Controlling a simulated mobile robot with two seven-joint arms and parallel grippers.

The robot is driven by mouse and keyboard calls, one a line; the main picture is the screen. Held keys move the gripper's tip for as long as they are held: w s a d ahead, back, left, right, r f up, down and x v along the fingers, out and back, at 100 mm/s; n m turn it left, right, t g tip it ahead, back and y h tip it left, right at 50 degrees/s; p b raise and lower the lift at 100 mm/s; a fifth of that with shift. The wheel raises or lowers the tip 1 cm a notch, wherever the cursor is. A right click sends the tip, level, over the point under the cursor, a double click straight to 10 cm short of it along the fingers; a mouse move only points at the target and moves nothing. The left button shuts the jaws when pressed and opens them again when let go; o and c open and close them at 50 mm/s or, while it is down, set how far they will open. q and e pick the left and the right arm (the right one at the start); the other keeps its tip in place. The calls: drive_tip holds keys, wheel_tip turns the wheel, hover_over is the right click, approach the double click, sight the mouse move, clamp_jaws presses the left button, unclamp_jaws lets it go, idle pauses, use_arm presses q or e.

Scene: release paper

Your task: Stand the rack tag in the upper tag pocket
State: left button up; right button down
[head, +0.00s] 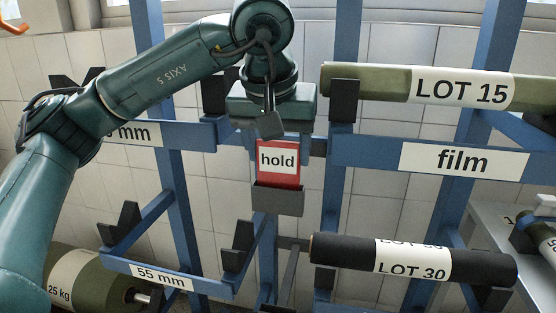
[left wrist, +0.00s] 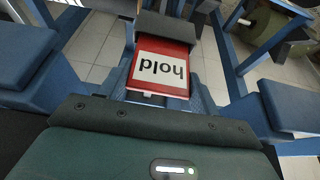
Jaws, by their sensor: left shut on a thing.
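The rack tag (head: 278,178), a red card with a white "hold" label, stands upright below my left gripper (head: 270,128). My left gripper is shut on the tag's upper edge. The upper tag pocket (head: 278,201) is a dark grey holder on the blue rack post. The tag's bottom edge is hidden behind the pocket's front wall, so its lower end appears to be inside. In the left wrist view the tag (left wrist: 158,74) shows upside down between my gripper (left wrist: 150,112) and the dark pocket (left wrist: 165,27). How deep it sits cannot be told. My right gripper is not in view.
Blue rack uprights and arms with black stops surround the pocket. A LOT 15 roll (head: 375,82) lies at upper right, a black LOT 30 roll (head: 340,252) at lower right. A "film" beam (head: 370,152) is close to the right. An olive roll (head: 105,275) is at lower left.

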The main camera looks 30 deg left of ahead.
sight(278, 170)
use_arm(q)
wheel_tip(278, 170, down, 2)
drive_tip(key=shift+f, duration=0.1)
drive_tip(key=o, duration=1.1)
drive_tip(key=shift+c, duration=0.2)
